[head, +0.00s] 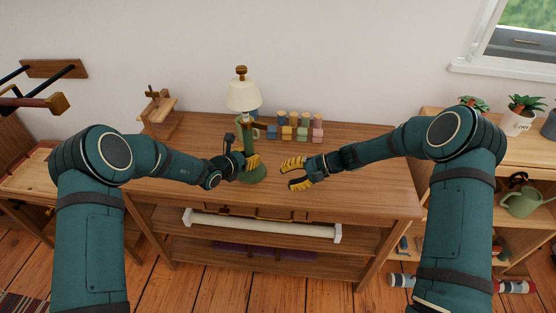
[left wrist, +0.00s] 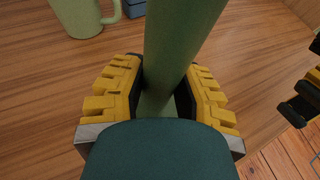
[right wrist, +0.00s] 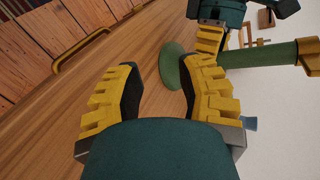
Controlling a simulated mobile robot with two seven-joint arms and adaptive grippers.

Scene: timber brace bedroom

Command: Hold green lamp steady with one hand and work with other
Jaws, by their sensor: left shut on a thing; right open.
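The green lamp (head: 252,175) stands upright on the wooden table, with a cream shade (head: 243,95) and a brown knob (head: 241,72) on top. My left gripper (head: 246,163) is shut around its green stem, which also fills the gap between the fingers in the left wrist view (left wrist: 178,45). My right gripper (head: 305,173) is open and empty above the table, right of the lamp. In the right wrist view, the round lamp base (right wrist: 172,64) shows beyond the open fingers (right wrist: 160,85), apart from them.
Several small coloured blocks or jars (head: 302,133) stand at the table's back. A green mug (left wrist: 78,15) is behind the lamp. A small wooden stand (head: 158,108) is at the back left. The table's front right (head: 370,190) is clear. A shelf at right holds a potted plant (head: 518,122) and a watering can (head: 520,204).

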